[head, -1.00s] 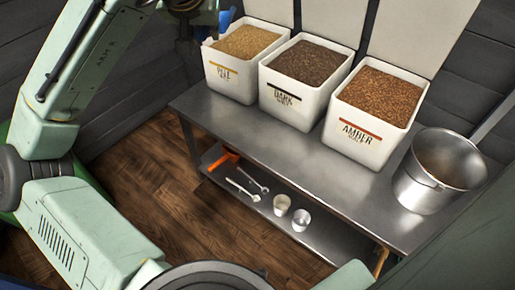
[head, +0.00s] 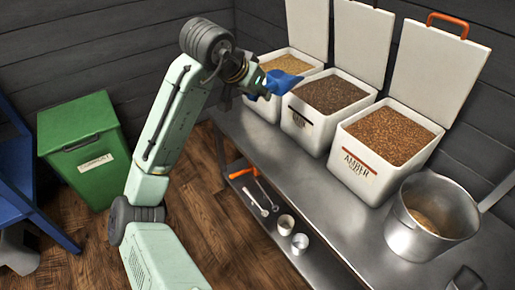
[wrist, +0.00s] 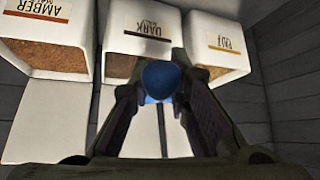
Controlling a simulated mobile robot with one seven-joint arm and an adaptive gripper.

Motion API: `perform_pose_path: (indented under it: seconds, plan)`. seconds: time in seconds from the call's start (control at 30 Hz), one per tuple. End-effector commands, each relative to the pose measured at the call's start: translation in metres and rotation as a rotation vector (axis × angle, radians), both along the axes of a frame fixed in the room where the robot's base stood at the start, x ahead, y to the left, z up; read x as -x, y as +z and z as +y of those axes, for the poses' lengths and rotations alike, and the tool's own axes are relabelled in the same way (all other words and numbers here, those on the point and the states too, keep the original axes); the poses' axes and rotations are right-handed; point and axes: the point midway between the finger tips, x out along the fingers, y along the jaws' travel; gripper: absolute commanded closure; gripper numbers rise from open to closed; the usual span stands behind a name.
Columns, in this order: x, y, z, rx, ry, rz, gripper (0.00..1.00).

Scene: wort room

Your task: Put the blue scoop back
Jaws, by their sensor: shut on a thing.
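The blue scoop (head: 284,82) is in my gripper (head: 257,92), raised at the upper part of the pale and dark malt bins. In the head view its bowl overlaps the pale malt bin (head: 262,108) and the near left edge of the dark malt bin (head: 300,126). In the wrist view the blue scoop (wrist: 160,78) sits between my two fingers, its rounded end showing. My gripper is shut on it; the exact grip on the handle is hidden. I cannot tell whether the scoop holds grain.
The amber malt bin (head: 365,164) and a metal pot (head: 415,222) stand on the steel table (head: 330,215). White lids stand upright behind the bins. The lower shelf holds an orange-handled tool (head: 240,173), spoons and small cups. A green bin (head: 82,150) stands left.

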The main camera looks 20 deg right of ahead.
Motion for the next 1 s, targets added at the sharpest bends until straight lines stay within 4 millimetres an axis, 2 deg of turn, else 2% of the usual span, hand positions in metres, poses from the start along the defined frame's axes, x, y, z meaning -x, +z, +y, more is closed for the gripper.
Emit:
perform_pose_path:
  seconds: [0.03,0.1,0.3,0.5,0.63,1.0]
  plan:
    - [-0.008,-0.021,0.003,0.012,-0.037,0.013,1.00]
    - [-0.016,-0.052,0.007,0.012,-0.095,0.011,1.00]
    - [-0.024,-0.133,0.013,0.006,-0.230,-0.002,1.00]
    - [-0.018,-0.190,0.012,-0.002,-0.317,-0.013,1.00]
    - [-0.014,-0.207,0.011,-0.007,-0.347,-0.018,1.00]
    - [-0.014,-0.228,0.012,-0.010,-0.354,-0.020,1.00]
